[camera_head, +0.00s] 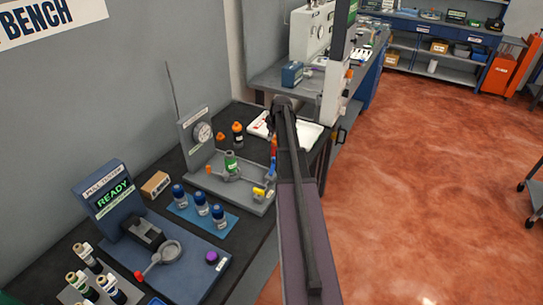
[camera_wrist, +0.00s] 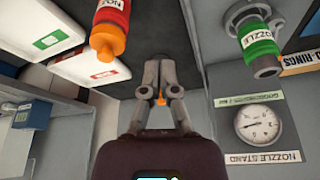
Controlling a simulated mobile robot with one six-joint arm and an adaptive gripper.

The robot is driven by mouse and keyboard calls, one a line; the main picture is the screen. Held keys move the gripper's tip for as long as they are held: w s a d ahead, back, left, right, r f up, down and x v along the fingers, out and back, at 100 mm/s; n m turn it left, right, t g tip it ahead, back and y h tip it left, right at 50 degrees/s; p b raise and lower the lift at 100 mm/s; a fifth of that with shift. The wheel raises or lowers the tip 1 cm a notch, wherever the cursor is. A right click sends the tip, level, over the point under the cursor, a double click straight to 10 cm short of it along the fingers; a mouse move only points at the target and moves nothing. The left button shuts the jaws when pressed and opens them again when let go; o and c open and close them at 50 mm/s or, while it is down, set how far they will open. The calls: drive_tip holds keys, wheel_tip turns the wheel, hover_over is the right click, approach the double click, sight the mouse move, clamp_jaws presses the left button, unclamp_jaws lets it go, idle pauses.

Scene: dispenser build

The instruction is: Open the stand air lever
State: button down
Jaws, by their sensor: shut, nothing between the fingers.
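The nozzle stand, a grey base with an upright back plate (camera_head: 194,138) and a round gauge (camera_head: 202,132), stands on the dark bench in the head view. A green nozzle (camera_head: 231,163) is on it, and a small yellow part (camera_head: 260,192) sits at its front right; I cannot tell whether this is the air lever. In the wrist view, the gauge (camera_wrist: 258,124) and green nozzle (camera_wrist: 260,43) show at the right, apart from my gripper (camera_wrist: 162,94). My gripper is shut and empty; an orange spot shows behind its fingertips. In the head view my arm hides it.
An orange-tipped bottle with a red label (camera_wrist: 108,35) is left of my fingers in the wrist view. White trays (camera_wrist: 48,32) lie beyond it. In the head view, blue-capped bottles (camera_head: 201,204) and a pull tester (camera_head: 112,195) stand in front of the stand.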

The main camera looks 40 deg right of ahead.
sight(272, 166)
drive_tip(key=shift+f, duration=0.1)
drive_tip(key=b+x, duration=1)
drive_tip(key=shift+s, duration=2.05)
drive_tip(key=shift+d, duration=0.15)
